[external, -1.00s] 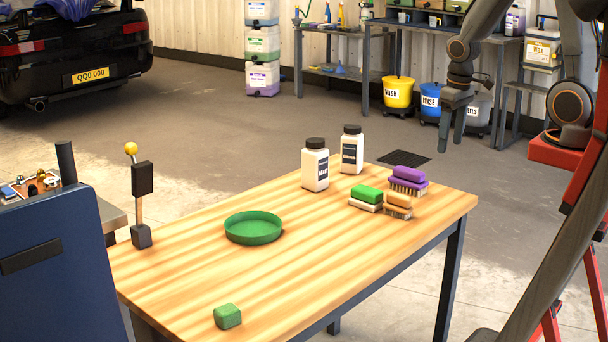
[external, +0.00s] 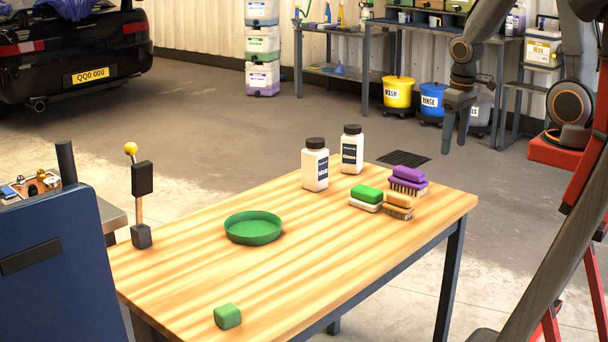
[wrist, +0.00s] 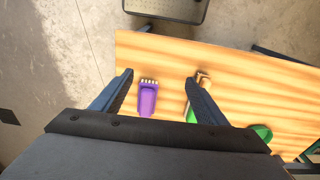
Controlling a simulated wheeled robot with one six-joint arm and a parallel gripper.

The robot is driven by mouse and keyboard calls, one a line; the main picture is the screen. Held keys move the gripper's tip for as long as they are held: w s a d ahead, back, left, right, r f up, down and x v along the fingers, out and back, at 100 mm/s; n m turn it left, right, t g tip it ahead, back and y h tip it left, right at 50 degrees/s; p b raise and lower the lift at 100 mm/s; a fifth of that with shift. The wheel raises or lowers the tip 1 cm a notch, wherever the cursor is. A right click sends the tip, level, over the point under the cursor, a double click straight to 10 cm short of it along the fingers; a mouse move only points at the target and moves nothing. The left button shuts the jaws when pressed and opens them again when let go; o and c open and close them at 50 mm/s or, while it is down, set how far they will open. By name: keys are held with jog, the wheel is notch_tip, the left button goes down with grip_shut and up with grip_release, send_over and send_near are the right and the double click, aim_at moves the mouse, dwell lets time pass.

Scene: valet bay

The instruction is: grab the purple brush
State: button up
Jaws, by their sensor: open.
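The purple brush (external: 408,178) lies bristles down near the far right end of the wooden table (external: 320,235). An orange-brown brush (external: 398,205) and a green-topped brush (external: 366,196) sit just in front of it. My gripper (external: 457,127) is open and empty, above and to the right of the purple brush in the external view. In the wrist view, the purple brush (wrist: 148,97) shows between my open fingers (wrist: 160,78), nearer the left finger. The right finger partly covers the neighbouring brushes in that view.
Two white bottles with black caps (external: 315,168) (external: 352,152) stand behind and left of the brushes. A green dish (external: 253,228) and a green block (external: 228,316) lie further left. The table between the dish and the brushes is clear.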

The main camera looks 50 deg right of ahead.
dwell(0.4)
jog(key=o, duration=0.8)
jog(key=shift+o, duration=0.2)
jog(key=shift+w, duration=0.1)
jog(key=m+y+b, duration=0.2)
jog(key=m+y, duration=0.2)
jog(key=m, duration=1.4)
send_over(410, 169)
jog(key=d, duration=0.3)
jog(key=shift+g, duration=0.4)
jog(key=f, duration=0.7)
jog(key=shift+a+f, duration=0.15)
jog(key=shift+a, duration=0.1)
jog(key=shift+p+x, duration=0.65)
jog(key=shift+x, duration=3.25)
